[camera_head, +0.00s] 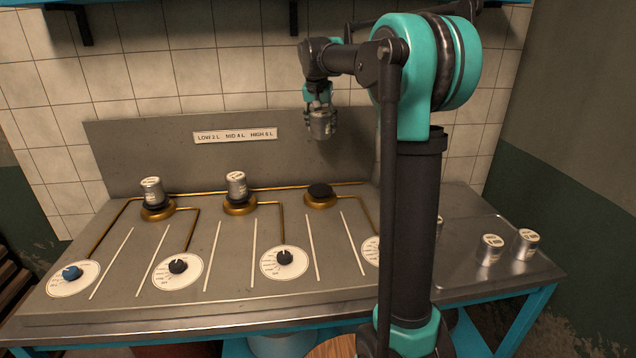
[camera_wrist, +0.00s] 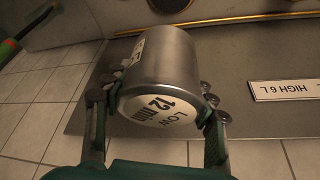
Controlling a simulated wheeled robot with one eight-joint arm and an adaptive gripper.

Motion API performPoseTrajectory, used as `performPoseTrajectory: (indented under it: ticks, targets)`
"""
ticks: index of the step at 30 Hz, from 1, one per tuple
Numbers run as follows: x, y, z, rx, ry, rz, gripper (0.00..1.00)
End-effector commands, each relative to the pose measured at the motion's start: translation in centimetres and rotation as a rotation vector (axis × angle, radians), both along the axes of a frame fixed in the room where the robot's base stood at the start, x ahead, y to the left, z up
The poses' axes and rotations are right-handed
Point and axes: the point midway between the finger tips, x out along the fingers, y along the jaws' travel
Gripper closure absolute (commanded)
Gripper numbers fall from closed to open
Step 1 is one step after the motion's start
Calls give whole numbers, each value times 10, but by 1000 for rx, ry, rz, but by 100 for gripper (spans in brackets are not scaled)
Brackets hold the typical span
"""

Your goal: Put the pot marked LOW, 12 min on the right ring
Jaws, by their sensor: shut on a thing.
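The pot marked LOW, 12 min (camera_head: 321,123) is a small metal cylinder with a white label on its top. In the wrist view the pot (camera_wrist: 165,75) shows "LOW 12 min" between my fingers. My gripper (camera_head: 318,108) is shut on it and holds it in the air, above and near the rightmost visible ring (camera_head: 320,197). That ring is a brass burner with a dark top, and nothing stands on it. The pot is apart from the ring. Any ring farther right is hidden behind my arm.
Two other pots stand on the left ring (camera_head: 158,210) and the middle ring (camera_head: 239,206). Pots (camera_head: 490,250) (camera_head: 526,244) stand on the right side tray. Several dials line the front. A sign (camera_head: 235,135) reads LOW 2 L, MID 4 L, HIGH 6 L.

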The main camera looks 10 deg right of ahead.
Motion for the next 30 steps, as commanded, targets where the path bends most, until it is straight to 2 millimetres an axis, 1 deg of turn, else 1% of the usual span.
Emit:
performPoseTrajectory:
  ticks: [2,5,15,18,21,24,30]
  targets:
    - [0,0,-6,0,0,0,81]
    - [0,0,-23,0,0,0,81]
    - [0,0,-106,0,0,0,81]
    - [0,0,-129,0,0,0,81]
    - [0,0,-146,0,0,0,81]
    - [0,0,-157,0,0,0,81]
    - [0,0,-169,0,0,0,81]
